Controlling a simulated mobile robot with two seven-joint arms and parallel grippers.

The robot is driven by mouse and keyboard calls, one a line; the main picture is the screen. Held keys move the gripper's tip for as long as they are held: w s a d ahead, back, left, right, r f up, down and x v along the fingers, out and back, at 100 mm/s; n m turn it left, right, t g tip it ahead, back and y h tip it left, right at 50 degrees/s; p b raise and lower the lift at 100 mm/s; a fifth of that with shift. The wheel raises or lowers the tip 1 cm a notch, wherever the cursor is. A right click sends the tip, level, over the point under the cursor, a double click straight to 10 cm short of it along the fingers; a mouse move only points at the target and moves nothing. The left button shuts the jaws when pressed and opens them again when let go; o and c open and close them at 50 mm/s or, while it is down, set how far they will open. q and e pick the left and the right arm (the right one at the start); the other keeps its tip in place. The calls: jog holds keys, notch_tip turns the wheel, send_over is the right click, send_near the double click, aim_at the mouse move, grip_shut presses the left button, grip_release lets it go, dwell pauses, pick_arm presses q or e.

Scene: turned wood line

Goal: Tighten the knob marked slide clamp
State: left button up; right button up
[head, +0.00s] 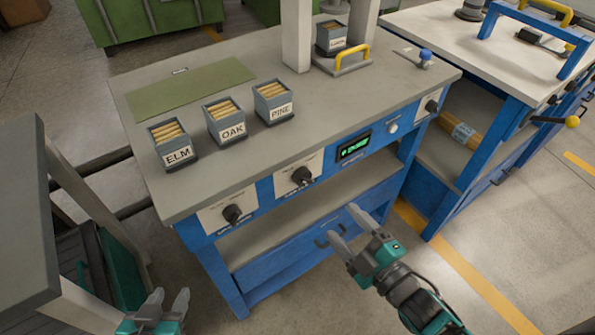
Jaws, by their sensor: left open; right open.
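My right gripper (343,224) is open and empty, in front of the bench, below and right of the middle knob. My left gripper (168,299) is open and empty at the bottom edge, below and left of the left knob. Neither touches a knob.
Boxes of wooden pieces marked ELM (175,148), OAK (226,128) and PINE (275,107) stand on the bench top. A lit green display (355,147) and white button (392,128) are on the front. A grey table (30,230) stands close at left.

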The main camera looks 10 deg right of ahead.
aim_at(307, 183)
jog(key=shift+n, duration=0.4)
jog(key=x, duration=1.2)
jog(key=shift+a+r+b, duration=0.15)
jog(key=shift+r+b, duration=0.2)
jog(key=shift+b, duration=0.05)
jog(key=shift+w+a, duration=0.15)
jog(key=shift+w, duration=0.35)
jog(key=c, duration=1.1)
jog(key=shift+o, duration=0.2)
